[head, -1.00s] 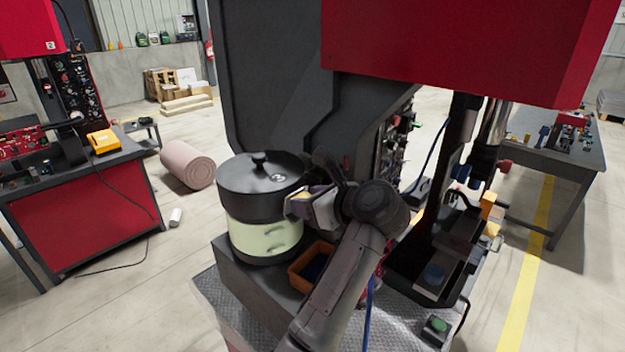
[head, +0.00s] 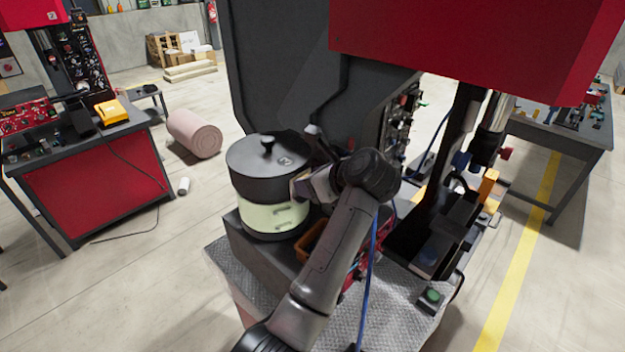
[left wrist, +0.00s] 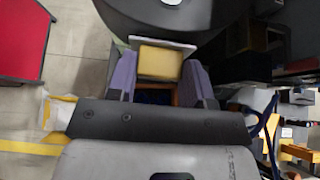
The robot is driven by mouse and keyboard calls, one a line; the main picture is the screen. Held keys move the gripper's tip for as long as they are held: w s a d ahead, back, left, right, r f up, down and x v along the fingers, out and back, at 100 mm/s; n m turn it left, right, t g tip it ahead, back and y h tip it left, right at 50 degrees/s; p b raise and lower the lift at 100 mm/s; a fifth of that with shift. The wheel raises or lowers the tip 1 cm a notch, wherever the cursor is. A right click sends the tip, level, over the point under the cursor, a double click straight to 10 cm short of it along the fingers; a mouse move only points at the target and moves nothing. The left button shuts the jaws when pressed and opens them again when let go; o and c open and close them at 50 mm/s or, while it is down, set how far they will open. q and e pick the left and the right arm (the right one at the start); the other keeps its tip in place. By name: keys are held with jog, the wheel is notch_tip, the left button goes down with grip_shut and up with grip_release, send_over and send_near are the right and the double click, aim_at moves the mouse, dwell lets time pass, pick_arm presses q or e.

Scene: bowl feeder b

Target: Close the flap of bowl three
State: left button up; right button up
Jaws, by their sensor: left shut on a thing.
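The bowl feeder (head: 262,185) is a round dark drum with a knobbed lid and a pale green band (head: 258,215) low on its side. In the left wrist view its dark round edge (left wrist: 220,18) fills the top. My left gripper (head: 303,188) is at the drum's right side. In the left wrist view its purple fingers (left wrist: 160,72) are shut on a tan-yellow block (left wrist: 160,61) with a pale plate (left wrist: 135,42) along its far edge. My right gripper is not in view.
An orange bin (head: 311,238) sits beside the drum, partly behind my left arm. A dark grey panel and a red machine housing (head: 470,40) stand behind and above. A green button box (head: 431,297) is at the front right corner of the patterned plate (head: 400,315).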

pick_arm(q)
jog(key=o, duration=0.9)
jog(key=shift+p+v, duration=5.25)
jog(key=shift+v, duration=1.6)
jog(key=shift+r, duration=0.1)
